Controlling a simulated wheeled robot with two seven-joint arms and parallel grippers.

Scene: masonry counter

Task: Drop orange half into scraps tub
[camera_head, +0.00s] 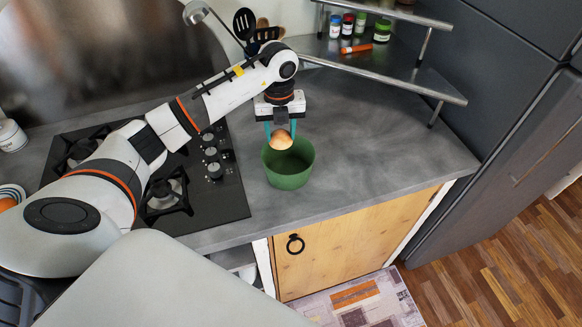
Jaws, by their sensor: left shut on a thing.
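The orange half (281,140) is a small, rounded, pale orange piece. My left gripper (281,130) points down and is shut on it, with a teal finger on either side. The scraps tub (289,178) is a green, round, open tub standing on the grey counter. In the head view the orange half overlaps the tub's far rim and opening; its exact height above the tub is hard to tell. The tub's inside is partly hidden behind it. My right gripper is not in view.
A black gas hob (225,196) lies left of the tub. A metal shelf (381,71) with jars (347,25) stands at the back right. Utensils (246,24) stand behind my arm. The counter (400,150) right of the tub is clear, up to its front edge.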

